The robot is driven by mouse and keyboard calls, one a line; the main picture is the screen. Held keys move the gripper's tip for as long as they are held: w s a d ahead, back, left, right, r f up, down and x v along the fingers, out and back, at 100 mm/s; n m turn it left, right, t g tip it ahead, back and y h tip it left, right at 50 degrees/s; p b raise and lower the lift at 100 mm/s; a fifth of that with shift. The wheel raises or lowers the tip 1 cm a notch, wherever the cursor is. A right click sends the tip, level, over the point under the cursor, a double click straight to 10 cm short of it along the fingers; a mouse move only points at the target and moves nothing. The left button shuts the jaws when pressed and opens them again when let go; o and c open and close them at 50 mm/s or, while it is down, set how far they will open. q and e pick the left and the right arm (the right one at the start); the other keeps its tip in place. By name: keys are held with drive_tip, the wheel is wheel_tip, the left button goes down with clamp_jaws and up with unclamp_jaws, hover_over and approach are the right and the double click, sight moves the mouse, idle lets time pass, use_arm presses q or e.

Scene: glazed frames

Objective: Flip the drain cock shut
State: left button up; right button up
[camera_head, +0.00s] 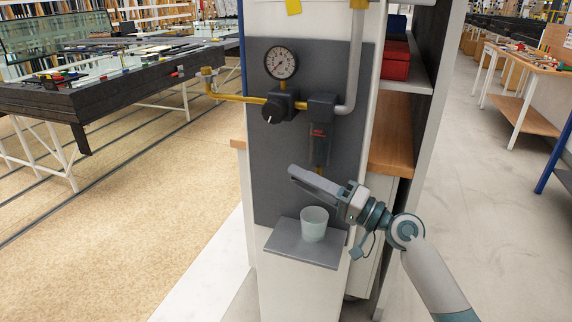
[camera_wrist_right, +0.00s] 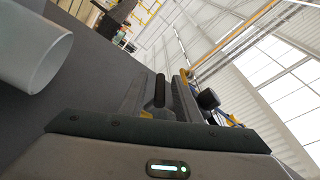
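A clear filter bowl with red marks (camera_head: 320,148) hangs under a dark block on the grey panel. A small brass-coloured drain cock (camera_head: 319,170) shows just below it, partly hidden by my right gripper. I cannot make out its lever position. My right gripper (camera_head: 292,174) reaches in from the right, in front of the panel just below the bowl. My left gripper is out of view.
A translucent cup (camera_head: 314,224) stands on a small grey shelf (camera_head: 285,247) below the gripper; the cup fills the upper left of the wrist view (camera_wrist_right: 32,48). A gauge (camera_head: 281,62), black knob (camera_head: 277,108) and yellow pipe (camera_head: 238,98) are above.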

drive_tip(key=p+x, duration=0.1)
drive_tip(key=x, duration=0.3)
drive_tip(key=shift+w+a+r, duration=0.1)
drive_tip(key=shift+w+a, duration=0.05)
drive_tip(key=shift+a, duration=0.05)
clamp_jaws()
